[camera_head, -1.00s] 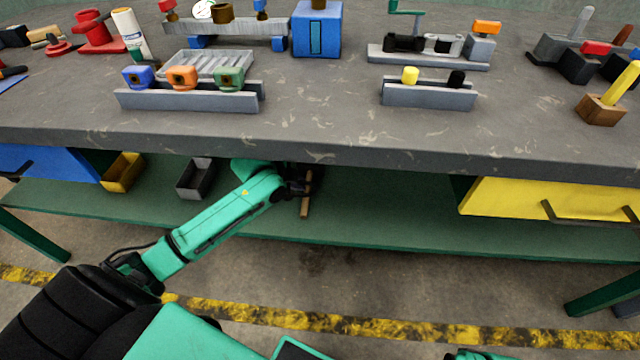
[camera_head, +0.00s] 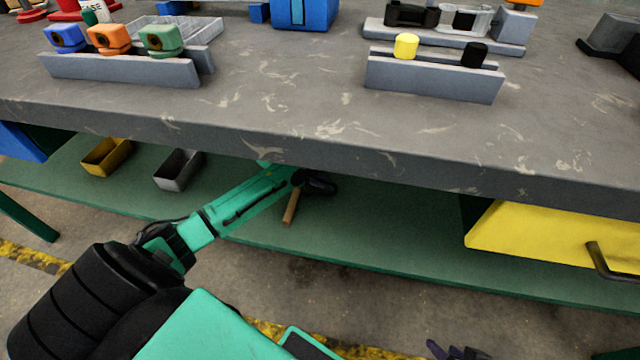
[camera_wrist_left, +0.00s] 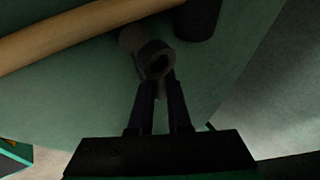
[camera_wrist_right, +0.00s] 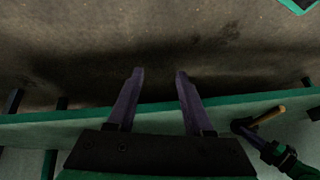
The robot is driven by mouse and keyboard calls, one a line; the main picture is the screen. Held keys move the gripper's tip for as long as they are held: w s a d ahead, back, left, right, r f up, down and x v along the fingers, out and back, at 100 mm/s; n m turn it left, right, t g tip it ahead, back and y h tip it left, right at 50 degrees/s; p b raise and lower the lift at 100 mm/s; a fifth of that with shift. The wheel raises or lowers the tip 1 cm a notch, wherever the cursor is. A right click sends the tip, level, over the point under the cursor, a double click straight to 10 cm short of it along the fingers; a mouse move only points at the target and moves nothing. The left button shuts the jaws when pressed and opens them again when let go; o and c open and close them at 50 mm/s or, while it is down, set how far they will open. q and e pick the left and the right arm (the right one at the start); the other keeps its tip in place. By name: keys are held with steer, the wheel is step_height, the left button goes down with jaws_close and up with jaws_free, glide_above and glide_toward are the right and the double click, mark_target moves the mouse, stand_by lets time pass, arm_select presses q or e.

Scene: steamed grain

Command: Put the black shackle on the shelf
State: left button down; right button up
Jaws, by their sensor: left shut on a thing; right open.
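My left gripper (camera_wrist_left: 160,82) is shut on a dark ring-ended piece, the black shackle (camera_wrist_left: 155,58), in the left wrist view. Only its rounded end with a hole shows clearly. The gripper is under the tabletop, over the green lower shelf (camera_head: 400,235), beside a wooden handle (camera_head: 291,207). The handle also shows in the left wrist view (camera_wrist_left: 75,32). I cannot tell whether the shackle touches the shelf. In the head view the left fingers are dark and hard to separate from a black object (camera_head: 320,187). My right gripper (camera_wrist_right: 160,72) is open and empty, in front of the bench.
A yellow bin (camera_head: 107,157) and a grey bin (camera_head: 178,169) stand on the lower shelf at left. A yellow drawer (camera_head: 550,240) hangs at right. The thick tabletop edge (camera_head: 400,170) overhangs my left arm. The shelf between handle and drawer looks clear.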

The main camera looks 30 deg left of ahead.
arm_select(q)
steer(key=c, duration=0.9)
jaws_free()
steer(key=shift+o, duration=0.2)
steer(key=shift+s, duration=0.1)
steer(key=shift+s+a+r, duration=0.1)
steer(key=shift+r, duration=0.15)
arm_select(e)
steer(key=s+d+r+g+h+p, duration=0.2)
steer(key=s+d+r+g+p, duration=0.15)
steer(key=d+r, duration=0.2)
arm_select(q)
steer(key=p+v, duration=0.1)
steer(key=v, duration=1)
steer(key=shift+p, duration=0.4)
arm_select(e)
step_height(320, 180, down, 7)
steer(key=shift+d+m, duration=0.4)
arm_select(q)
steer(key=shift+s+r, duration=0.1)
steer(key=shift+s, duration=0.05)
arm_select(e)
steer(key=shift+w+f, duration=0.1)
